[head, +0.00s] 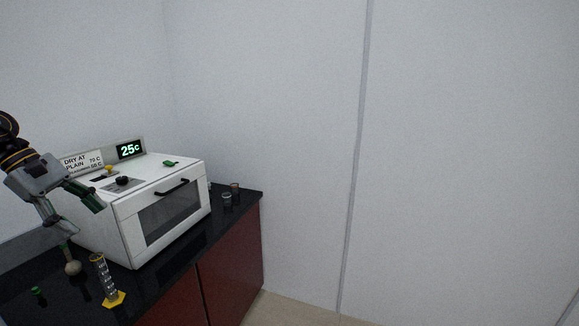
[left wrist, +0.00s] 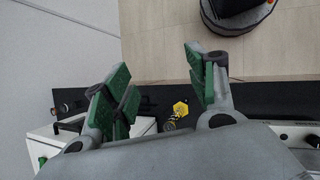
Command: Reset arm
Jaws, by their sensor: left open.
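My left gripper (head: 82,224) is at the left edge of the head view, over the dark counter and in front of the white oven. Its green-padded fingers are spread with nothing between them. In the left wrist view, the same gripper (left wrist: 157,72) shows a wide gap between its fingers, with the floor and counter edge beyond. My right gripper is not in view.
A white oven (head: 128,227) with a shut door and a "25c" display stands on the black-topped counter (head: 228,222). A yellow-based graduated cylinder (head: 113,299) stands near the front edge. Small dark containers (head: 227,199) stand right of the oven.

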